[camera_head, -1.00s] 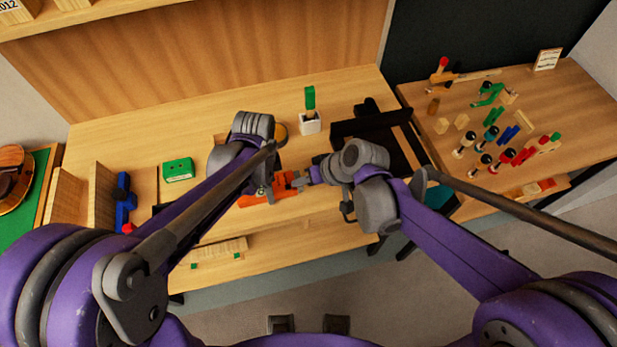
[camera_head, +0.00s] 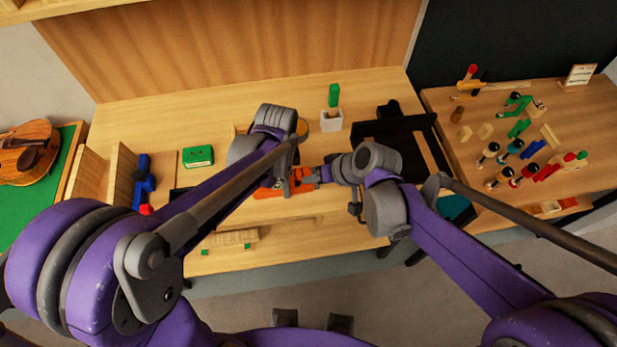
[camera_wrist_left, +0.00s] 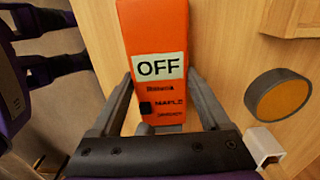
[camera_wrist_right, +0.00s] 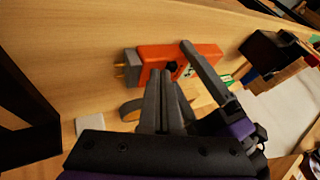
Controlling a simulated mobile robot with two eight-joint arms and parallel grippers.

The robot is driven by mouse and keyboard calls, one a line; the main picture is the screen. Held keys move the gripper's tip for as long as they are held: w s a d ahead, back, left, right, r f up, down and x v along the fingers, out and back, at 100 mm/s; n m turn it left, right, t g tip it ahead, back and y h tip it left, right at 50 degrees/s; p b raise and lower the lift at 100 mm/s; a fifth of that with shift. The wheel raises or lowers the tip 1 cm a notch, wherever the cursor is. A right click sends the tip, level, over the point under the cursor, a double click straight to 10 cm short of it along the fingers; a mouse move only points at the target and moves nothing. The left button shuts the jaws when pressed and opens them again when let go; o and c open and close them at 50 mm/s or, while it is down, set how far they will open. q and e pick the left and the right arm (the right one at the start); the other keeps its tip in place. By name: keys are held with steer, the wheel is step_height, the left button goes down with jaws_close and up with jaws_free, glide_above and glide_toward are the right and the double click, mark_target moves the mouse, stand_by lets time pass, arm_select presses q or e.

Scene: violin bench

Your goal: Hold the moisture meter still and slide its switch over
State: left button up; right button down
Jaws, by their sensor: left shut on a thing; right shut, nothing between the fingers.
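The moisture meter is orange, with an OFF display, several printed labels including MAPLE, and a small black switch (camera_wrist_left: 145,107) beside MAPLE. My left gripper (camera_wrist_left: 160,78) is shut on the meter (camera_wrist_left: 150,30), one finger along each side. In the right wrist view the meter (camera_wrist_right: 150,53) shows a grey end with brass-coloured pins. My right gripper (camera_wrist_right: 165,82) is shut and empty, its tips close to the meter; I cannot tell if they touch it. In the head view the meter (camera_head: 299,184) is partly hidden by my left arm, and my right gripper (camera_head: 322,174) is at its right.
A round disc with an orange-brown face (camera_wrist_left: 282,96) lies near the meter. A green box (camera_head: 198,156) is at the left. The side table (camera_head: 470,108) carries several small tools.

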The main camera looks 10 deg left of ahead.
steer(key=d, duration=0.1)
steer(key=w+d, duration=0.1)
steer(key=d, duration=0.1)
steer(key=shift+d+r, duration=0.15)
steer(key=shift+d, duration=0.1)
arm_select(q)
steer(key=o, duration=1.4)
arm_select(e)
steer(key=v, duration=0.9)
steer(key=shift+s+r, duration=0.2)
steer(key=shift+r, duration=0.05)
arm_select(q)
steer(key=shift+r, duration=0.1)
